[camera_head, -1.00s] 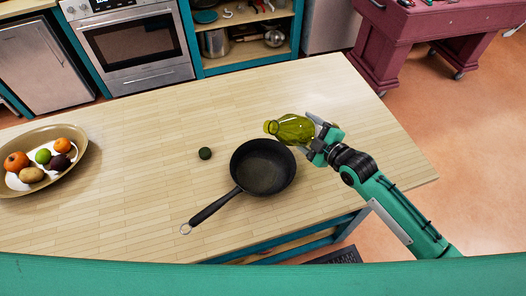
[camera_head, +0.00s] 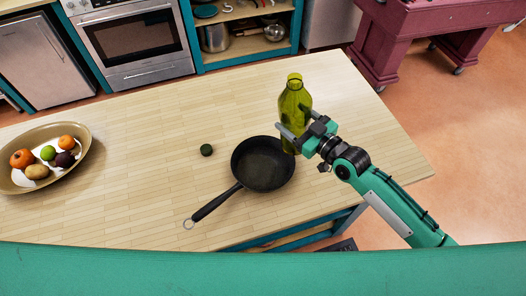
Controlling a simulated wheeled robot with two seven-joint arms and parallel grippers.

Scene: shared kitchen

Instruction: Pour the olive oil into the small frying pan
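The olive oil bottle (camera_head: 294,101) is yellow-green glass and stands upright, its open neck at the top. My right gripper (camera_head: 296,137) is shut around the bottle's lower body, just beyond the pan's upper right rim. Whether the bottle's base touches the table cannot be told. The small black frying pan (camera_head: 262,166) lies on the wooden table with its handle toward the lower left. A small dark green cap (camera_head: 206,150) lies on the table left of the pan. My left gripper is not in view.
An oval bowl of fruit (camera_head: 83,152) sits at the table's left end. The wooden table (camera_head: 150,130) is clear between the bowl and the cap. An oven (camera_head: 131,45) and open shelves stand beyond the table; a maroon cart (camera_head: 418,35) stands at the upper right.

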